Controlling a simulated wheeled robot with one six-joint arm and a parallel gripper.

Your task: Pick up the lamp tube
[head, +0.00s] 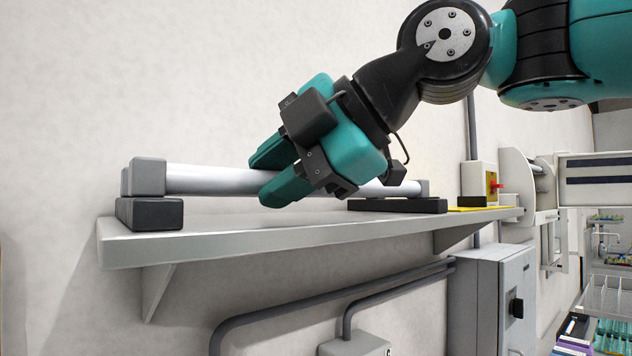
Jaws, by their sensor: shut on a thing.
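The lamp tube (215,181) is a long white cylinder with grey square end caps. It lies level above a wall shelf (290,228), with its left cap over a dark block (150,214) and its right end near a second dark block (398,205). My gripper (275,172) reaches down from the upper right with its teal fingers around the tube, right of the tube's left half. It is shut on the tube. The gripper hides the middle of the tube. I cannot tell whether the tube's ends touch the blocks.
A switch box with a red knob (480,184) stands at the shelf's right end. Below are a grey cabinet (490,298) and pipes (335,305) along the wall. Shelving with trays (605,295) is at far right. The wall above the tube's left part is clear.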

